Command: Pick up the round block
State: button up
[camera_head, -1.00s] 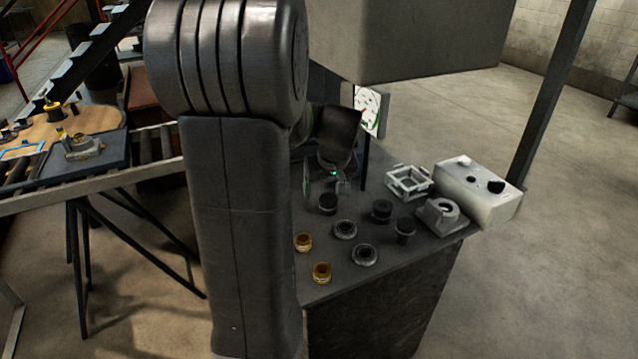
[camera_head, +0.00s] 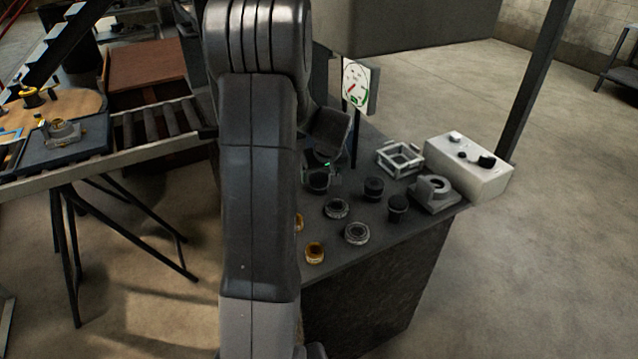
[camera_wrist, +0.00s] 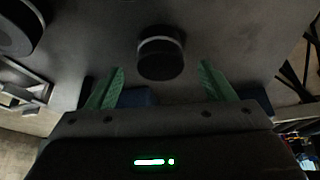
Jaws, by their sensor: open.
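A dark round block (camera_head: 318,183) stands upright on the dark table, partly covered by my gripper (camera_head: 321,173). In the wrist view the round block (camera_wrist: 161,52) shows between the two green fingers of my gripper (camera_wrist: 162,70), just beyond their tips, with space on both sides. My gripper is open and holds nothing. Two similar dark round blocks stand to the right in the head view, one (camera_head: 373,189) near the middle and one (camera_head: 397,208) nearer the front edge.
Two ring-shaped parts (camera_head: 336,208) (camera_head: 356,233) and a gold ring (camera_head: 314,252) lie in front. A light square frame (camera_head: 400,159), a grey bearing block (camera_head: 434,194) and a white box (camera_head: 467,167) stand at the right. A dial sign (camera_head: 357,86) stands behind.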

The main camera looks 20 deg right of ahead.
aim_at(319, 177)
jog(key=x, duration=0.4)
jog(key=shift+w, duration=0.1)
jog(key=c, duration=1)
jog(key=shift+r, duration=0.15)
jog(key=shift+c, duration=0.4)
